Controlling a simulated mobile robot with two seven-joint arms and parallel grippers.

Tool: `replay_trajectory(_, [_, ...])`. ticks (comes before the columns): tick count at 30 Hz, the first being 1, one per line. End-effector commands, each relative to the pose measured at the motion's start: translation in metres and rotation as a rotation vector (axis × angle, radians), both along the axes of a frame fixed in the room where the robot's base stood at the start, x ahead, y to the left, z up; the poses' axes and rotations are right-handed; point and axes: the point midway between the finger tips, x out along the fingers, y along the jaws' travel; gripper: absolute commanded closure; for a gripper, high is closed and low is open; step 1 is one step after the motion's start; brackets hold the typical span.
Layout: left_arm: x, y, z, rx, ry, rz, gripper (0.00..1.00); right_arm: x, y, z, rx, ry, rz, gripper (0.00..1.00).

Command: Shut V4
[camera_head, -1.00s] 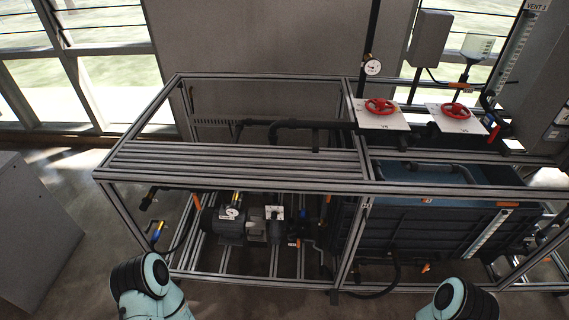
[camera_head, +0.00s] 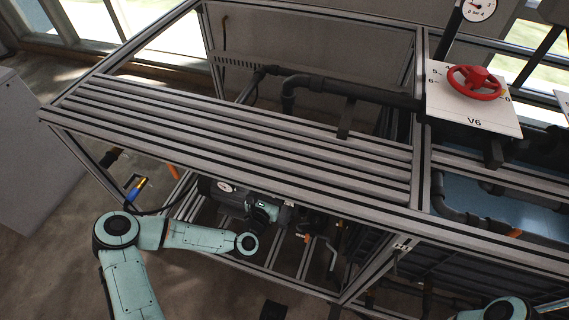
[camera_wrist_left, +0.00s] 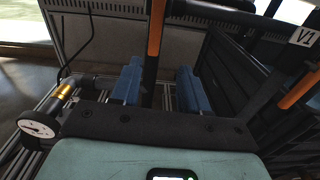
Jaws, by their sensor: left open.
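No label reading V4 is legible in any view, so I cannot tell which valve it is. In the left wrist view, my left gripper (camera_wrist_left: 159,88) has its two blue fingers apart. An upright orange bar (camera_wrist_left: 155,38) shows between them; I cannot tell its depth or whether they touch it. Another orange bar (camera_wrist_left: 300,90) lies to the right, below a V1 label (camera_wrist_left: 305,38). In the head view my left arm reaches under the slatted top, and its gripper is mostly hidden there. My right gripper is out of view; only part of that arm shows at bottom right.
The metal frame's slatted top (camera_head: 240,140) overhangs my left gripper. A red handwheel (camera_head: 474,82) sits on a white V6 plate (camera_head: 470,108) at upper right. A gauge (camera_wrist_left: 37,127) and brass fitting (camera_wrist_left: 65,90) are close to the wrist's left. Floor is open at lower left.

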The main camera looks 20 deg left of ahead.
Motion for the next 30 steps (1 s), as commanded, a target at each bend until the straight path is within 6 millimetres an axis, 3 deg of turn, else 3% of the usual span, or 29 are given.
replay_trajectory(8, [0.02, 0.009, 0.006, -0.044, -0.031, 0.026, 0.55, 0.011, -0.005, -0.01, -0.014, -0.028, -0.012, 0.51])
replay_trajectory(17, [0.062, 0.011, 0.005, -0.042, -0.031, 0.024, 0.55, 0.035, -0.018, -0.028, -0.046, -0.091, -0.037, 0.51])
replay_trajectory(22, [0.085, 0.012, 0.004, -0.043, -0.03, 0.023, 0.55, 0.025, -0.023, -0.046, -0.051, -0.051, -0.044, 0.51])
replay_trajectory(30, [0.089, 0.012, 0.006, -0.043, -0.028, 0.023, 0.55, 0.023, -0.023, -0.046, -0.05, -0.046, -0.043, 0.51])
